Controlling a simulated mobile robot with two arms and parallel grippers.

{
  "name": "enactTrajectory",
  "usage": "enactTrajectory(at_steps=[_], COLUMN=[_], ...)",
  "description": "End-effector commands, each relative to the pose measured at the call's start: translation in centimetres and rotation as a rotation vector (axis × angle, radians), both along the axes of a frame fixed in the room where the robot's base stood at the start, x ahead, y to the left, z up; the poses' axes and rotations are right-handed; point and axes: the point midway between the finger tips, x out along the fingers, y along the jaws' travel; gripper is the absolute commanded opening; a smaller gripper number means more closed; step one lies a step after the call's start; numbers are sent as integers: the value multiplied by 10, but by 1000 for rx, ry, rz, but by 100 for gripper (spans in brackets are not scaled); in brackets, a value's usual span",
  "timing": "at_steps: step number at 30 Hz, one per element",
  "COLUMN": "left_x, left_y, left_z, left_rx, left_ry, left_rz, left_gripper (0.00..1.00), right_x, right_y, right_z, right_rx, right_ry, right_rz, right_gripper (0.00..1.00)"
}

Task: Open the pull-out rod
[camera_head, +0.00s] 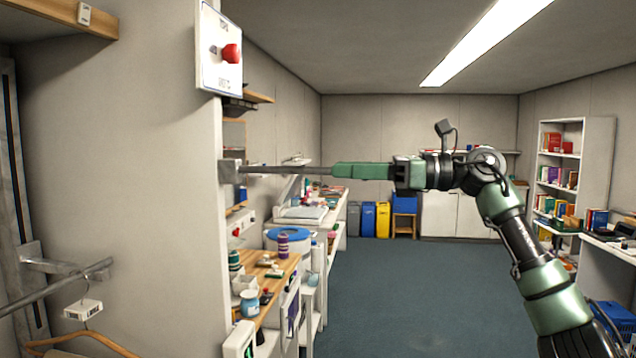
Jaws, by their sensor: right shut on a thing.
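The pull-out rod (285,169) is a thin grey metal bar. It sticks out to the right, roughly level, from a metal bracket (229,171) on the edge of the pale wall panel. My right gripper (337,171) has green fingers and is shut on the rod at its right end. The fingers hide the rod's tip. My right arm comes in from the lower right. My left gripper is not in view.
A second rod (60,286) with a hanger (85,340) is at lower left. A cluttered wooden worktop (262,285) stands below the rod. The blue floor (400,300) in the middle is clear.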

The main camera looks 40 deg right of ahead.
Motion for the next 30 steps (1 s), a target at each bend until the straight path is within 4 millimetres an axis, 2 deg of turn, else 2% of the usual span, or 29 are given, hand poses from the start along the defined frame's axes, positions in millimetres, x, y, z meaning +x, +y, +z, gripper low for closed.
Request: enactTrajectory(at_steps=[6,16,17,18,30], left_x=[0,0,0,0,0], left_y=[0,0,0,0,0], left_z=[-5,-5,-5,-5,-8], left_rx=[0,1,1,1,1], left_ry=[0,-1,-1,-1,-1], left_rz=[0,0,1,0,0], left_gripper=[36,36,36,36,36], right_x=[-11,-11,-11,-11,-14], right_y=[-9,-9,-9,-9,-12], right_z=[0,1,1,1,-1], right_rx=[1,1,1,1,1], right_ry=[-1,-1,-1,-1,-1], right_rz=[-1,0,0,0,-1], right_gripper=[0,0,37,48,48])
